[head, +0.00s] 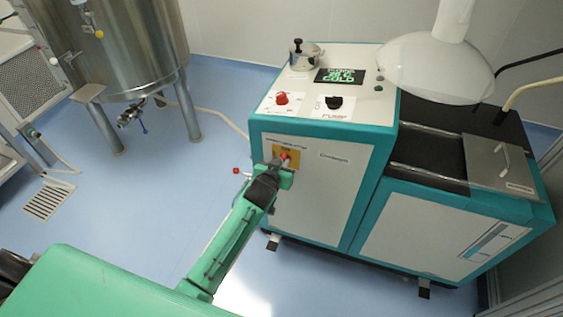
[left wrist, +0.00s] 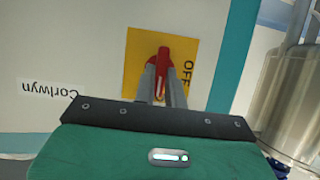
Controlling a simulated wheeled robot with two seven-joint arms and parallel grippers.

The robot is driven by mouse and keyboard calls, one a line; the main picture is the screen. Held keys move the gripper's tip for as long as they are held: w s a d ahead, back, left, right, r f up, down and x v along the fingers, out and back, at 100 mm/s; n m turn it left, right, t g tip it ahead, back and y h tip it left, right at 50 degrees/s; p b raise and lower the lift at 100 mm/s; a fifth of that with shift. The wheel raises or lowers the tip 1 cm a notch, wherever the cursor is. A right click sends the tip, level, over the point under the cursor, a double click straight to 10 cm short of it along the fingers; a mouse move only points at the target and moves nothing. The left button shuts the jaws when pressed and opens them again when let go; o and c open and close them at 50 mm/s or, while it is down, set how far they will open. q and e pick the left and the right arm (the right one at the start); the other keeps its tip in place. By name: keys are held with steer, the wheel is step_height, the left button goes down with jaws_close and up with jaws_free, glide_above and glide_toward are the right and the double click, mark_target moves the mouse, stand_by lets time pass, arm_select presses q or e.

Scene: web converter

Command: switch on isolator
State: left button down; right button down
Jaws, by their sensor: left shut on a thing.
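The isolator is a red handle (left wrist: 163,57) on a yellow plate (left wrist: 136,50) on the machine's pale front panel. The plate also shows in the head view (head: 293,153), with the red handle (head: 285,156) partly hidden by my gripper. The word OFF is printed on the plate beside the handle in the left wrist view. My left gripper (head: 280,165) is at the plate, shut on the red handle, with its grey fingers on either side in the left wrist view (left wrist: 161,83). My right gripper is not in view.
The machine's top carries a red knob (head: 282,98), a black switch (head: 334,102) and a lit green display (head: 340,76). A white dome (head: 435,70) hangs over its right part. A steel tank (head: 110,50) stands back left.

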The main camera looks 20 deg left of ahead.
arm_select(q)
steer(key=c, duration=1.5)
jaws_free()
steer(key=shift+o, duration=0.2)
steer(key=v, duration=1.3)
steer(key=shift+s+r, duration=0.25)
steer(key=shift+s, duration=0.05)
